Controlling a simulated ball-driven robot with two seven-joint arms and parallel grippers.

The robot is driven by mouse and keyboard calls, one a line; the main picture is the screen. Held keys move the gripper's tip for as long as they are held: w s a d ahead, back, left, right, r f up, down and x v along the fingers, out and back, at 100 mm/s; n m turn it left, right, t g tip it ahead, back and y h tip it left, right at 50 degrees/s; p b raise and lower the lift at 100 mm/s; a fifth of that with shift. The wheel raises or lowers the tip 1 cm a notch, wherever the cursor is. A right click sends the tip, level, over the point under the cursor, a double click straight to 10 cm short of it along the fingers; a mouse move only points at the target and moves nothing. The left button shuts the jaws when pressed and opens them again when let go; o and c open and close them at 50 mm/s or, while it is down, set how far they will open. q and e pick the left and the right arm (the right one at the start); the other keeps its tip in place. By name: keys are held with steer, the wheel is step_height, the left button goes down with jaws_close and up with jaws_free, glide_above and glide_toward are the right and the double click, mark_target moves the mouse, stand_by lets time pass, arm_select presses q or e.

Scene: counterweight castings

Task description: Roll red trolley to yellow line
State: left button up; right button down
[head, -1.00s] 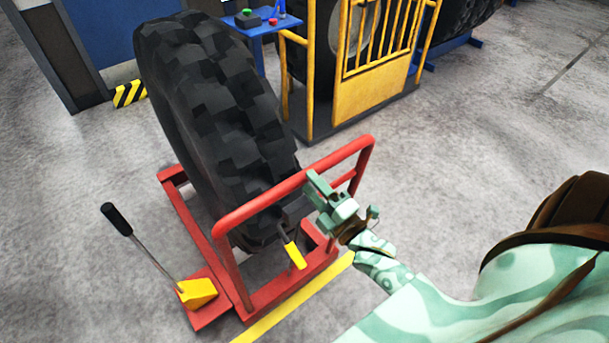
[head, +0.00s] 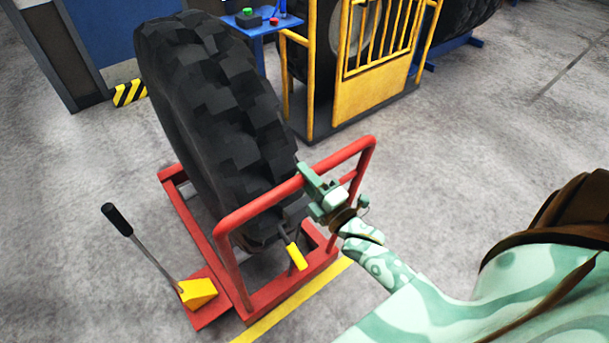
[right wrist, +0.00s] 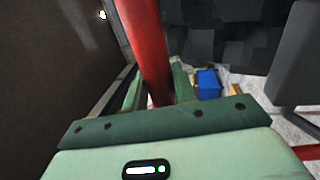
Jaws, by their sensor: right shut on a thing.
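The red trolley (head: 272,300) stands on the floor with a big black tyre (head: 215,110) upright in it. Its red push handle (head: 255,203) rises on the near side. My right gripper (head: 308,178) is shut on the handle's top bar, right of its middle. The right wrist view shows the red bar (right wrist: 145,50) between the two fingers. The yellow line (head: 300,302) runs on the floor along the trolley's near edge; part of it is hidden behind the trolley and my arm. My left gripper is not in view.
A lever with a black grip (head: 117,220) and yellow block (head: 197,293) sticks out at the trolley's left. A yellow-handled pedal (head: 297,257) hangs near the handle. Behind stand a yellow cage gate (head: 372,100) and a blue stand (head: 262,27) with buttons. Floor at right is clear.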

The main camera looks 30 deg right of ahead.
steer(key=v, duration=0.3)
steer(key=shift+s+r+p, duration=0.2)
steer(key=shift+p, duration=0.15)
steer(key=c, duration=1.5)
jaws_free()
steer(key=shift+s+r, duration=0.1)
steer(key=shift+s, duration=0.1)
steer(key=shift+c, duration=0.2)
steer(key=o, duration=0.4)
steer(key=shift+c, duration=0.2)
steer(key=shift+w, duration=0.3)
steer(key=v, duration=1.6)
steer(key=shift+b, duration=0.4)
